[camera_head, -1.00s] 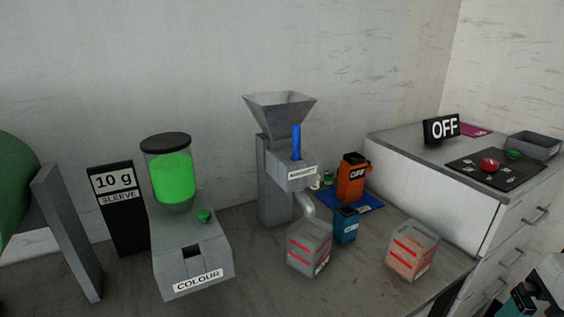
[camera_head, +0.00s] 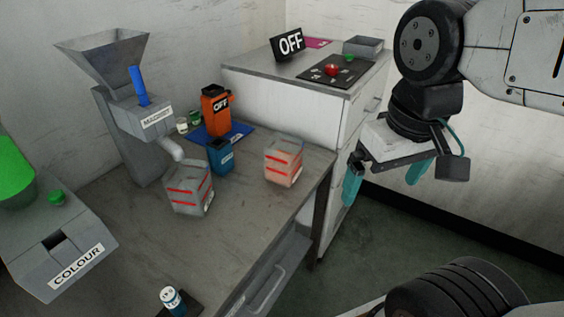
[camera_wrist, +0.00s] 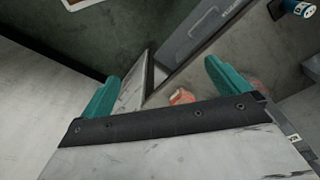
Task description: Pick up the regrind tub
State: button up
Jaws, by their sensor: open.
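Two clear, boxy tubs with red stripes stand on the grey bench; their labels are too small to read, so I cannot tell which is the regrind tub. One greyish tub (camera_head: 188,188) is under the spout of the hopper machine. The other tub (camera_head: 284,161), with pinkish contents, stands nearer the bench's right end. My gripper (camera_head: 384,178) is open and empty, with teal fingers apart, right of the bench and clear of both tubs. In the wrist view, a small orange-pink patch (camera_wrist: 182,97) shows between the fingers, partly hidden by the gripper body.
A colour unit (camera_head: 60,240) is at left. A small bottle (camera_head: 172,299) is at the front. A white cabinet (camera_head: 285,105) rises behind the bench's right end.

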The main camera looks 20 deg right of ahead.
jog(key=shift+a, duration=0.1)
dwell(0.3)
jog(key=w+a+f+m+g+y, duration=0.1)
jog(key=w+a+f+m+y, duration=0.2)
jog(key=w+a+m+y, duration=0.25)
jog(key=m+t+y, duration=0.4)
jog(key=m+t, duration=0.6)
jog(key=m, duration=1.2)
send_near(284, 147)
notch_tip(284, 147, up, 3)
jog(key=s+a, duration=0.3)
jog(key=shift+g, duration=0.3)
jog(key=x, duration=0.8)
jog(key=shift+w, duration=0.1)
